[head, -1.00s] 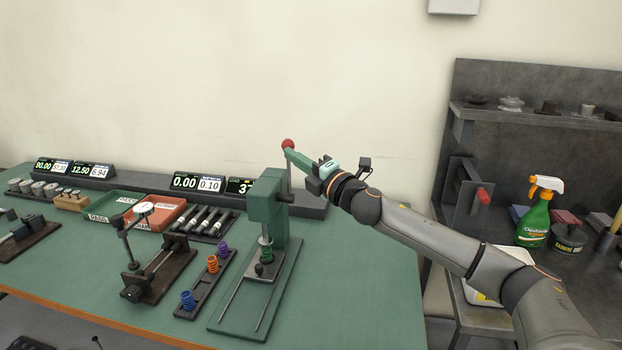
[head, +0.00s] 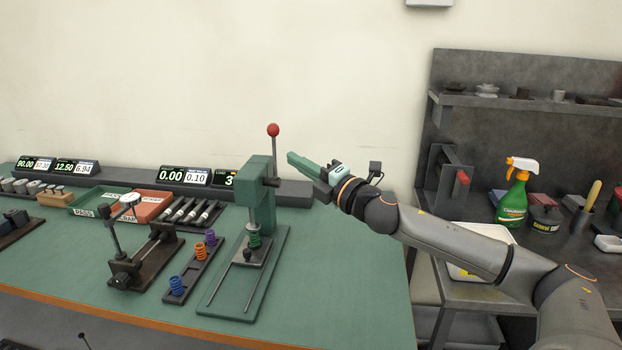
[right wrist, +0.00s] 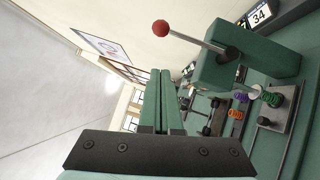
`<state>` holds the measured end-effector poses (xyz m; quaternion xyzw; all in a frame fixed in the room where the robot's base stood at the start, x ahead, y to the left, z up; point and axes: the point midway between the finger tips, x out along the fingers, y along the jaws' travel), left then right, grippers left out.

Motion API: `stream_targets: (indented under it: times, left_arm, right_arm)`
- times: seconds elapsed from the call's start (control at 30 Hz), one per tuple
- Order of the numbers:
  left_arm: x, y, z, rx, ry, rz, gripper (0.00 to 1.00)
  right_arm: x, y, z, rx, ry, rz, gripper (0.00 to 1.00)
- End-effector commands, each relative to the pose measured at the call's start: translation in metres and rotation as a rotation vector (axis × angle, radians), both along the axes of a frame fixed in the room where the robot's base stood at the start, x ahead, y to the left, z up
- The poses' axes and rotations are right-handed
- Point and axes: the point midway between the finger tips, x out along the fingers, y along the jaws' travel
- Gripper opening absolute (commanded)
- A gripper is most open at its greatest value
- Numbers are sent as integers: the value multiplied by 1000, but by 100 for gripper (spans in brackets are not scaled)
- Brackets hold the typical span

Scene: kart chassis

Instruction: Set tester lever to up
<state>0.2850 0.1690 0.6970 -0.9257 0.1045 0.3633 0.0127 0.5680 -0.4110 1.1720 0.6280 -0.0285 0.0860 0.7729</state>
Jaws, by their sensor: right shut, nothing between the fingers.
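The green spring tester (head: 259,205) stands on the green bench. Its lever (head: 273,156) has a red ball knob (head: 273,130) and points upright from the side of the tester's head. A green spring (head: 254,241) sits under the tester's plunger. My right gripper (head: 292,158) is shut and empty, just right of the lever and a little below the knob, with a small gap between. In the right wrist view the shut fingers (right wrist: 159,90) are apart from the red knob (right wrist: 161,28) and the tester (right wrist: 235,62). My left gripper is not in view.
A rack of coloured springs (head: 190,268) and a dark dial gauge stand (head: 145,255) are left of the tester. Displays (head: 185,176) line the bench's back. A grey shelf unit with a spray bottle (head: 513,198) stands at right.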

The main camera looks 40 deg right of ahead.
Motion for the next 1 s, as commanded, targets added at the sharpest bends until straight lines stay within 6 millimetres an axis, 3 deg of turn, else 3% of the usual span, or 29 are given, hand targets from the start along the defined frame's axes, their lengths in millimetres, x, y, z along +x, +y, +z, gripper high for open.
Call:
stream_targets:
  times: [0.17, 0.5, 1.0]
  left_arm:
    - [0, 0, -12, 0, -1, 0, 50]
    - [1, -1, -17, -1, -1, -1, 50]
    - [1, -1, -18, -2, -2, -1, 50]
  right_arm:
    - [-14, 1, -7, -5, 4, 4, 0]
    - [-31, -2, -8, -1, 3, 1, 0]
    - [-38, -2, -6, -1, 0, 3, 0]
